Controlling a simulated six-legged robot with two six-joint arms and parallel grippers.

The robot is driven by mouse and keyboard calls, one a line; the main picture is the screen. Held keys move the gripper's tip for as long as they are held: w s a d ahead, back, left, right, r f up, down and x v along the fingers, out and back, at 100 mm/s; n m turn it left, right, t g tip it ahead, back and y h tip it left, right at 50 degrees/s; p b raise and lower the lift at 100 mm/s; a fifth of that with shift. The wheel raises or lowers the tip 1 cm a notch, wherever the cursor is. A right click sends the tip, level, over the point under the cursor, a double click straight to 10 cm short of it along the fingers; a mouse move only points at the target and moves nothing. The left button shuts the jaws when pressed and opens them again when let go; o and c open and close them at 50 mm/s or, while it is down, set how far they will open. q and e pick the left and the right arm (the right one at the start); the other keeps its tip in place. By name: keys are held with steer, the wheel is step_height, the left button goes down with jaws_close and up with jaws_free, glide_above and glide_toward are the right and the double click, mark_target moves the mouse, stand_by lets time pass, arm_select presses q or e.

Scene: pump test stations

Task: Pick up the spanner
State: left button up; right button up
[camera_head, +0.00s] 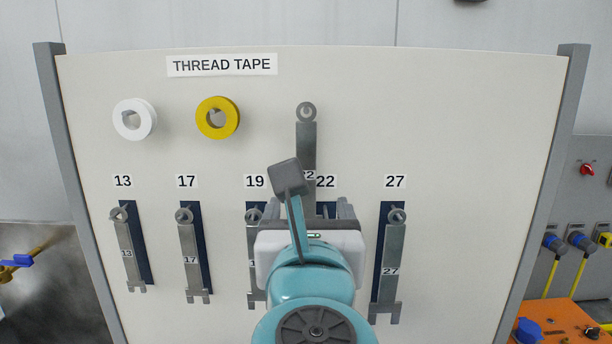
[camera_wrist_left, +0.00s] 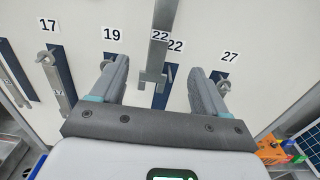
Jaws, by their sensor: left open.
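A grey spanner marked 22 (camera_head: 308,145) stands upright at the panel, above its dark blue outline and partly over a 22 label. Its ring end is at the top; I cannot tell what holds it. My left gripper (camera_head: 308,207) is open in front of the panel, below the spanner's upper part, and my own arm hides the lower part in the head view. In the left wrist view the spanner (camera_wrist_left: 159,45) reaches down between the open fingers of my left gripper (camera_wrist_left: 158,70), with no visible contact. My right gripper is not in view.
Spanners 13 (camera_head: 127,250), 17 (camera_head: 190,258), 19 (camera_head: 253,280) and 27 (camera_head: 388,265) hang around it; 19 and 27 flank my gripper closely. White tape (camera_head: 125,132) and yellow tape (camera_head: 233,122) hang above left. The panel's upper right is clear.

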mark_target(306, 176)
arm_select(q)
steer(key=w+p, duration=0.3)
steer(key=w, duration=0.4)
steer(key=shift+a+r, duration=0.25)
steer(key=shift+r, duration=0.1)
steer(key=c, duration=0.4)
steer(key=shift+w+d+f, duration=0.1)
steer(key=shift+w+d, duration=0.05)
steer(key=shift+w, duration=0.15)
steer(key=c, duration=0.8)
steer(key=shift+s, duration=0.1)
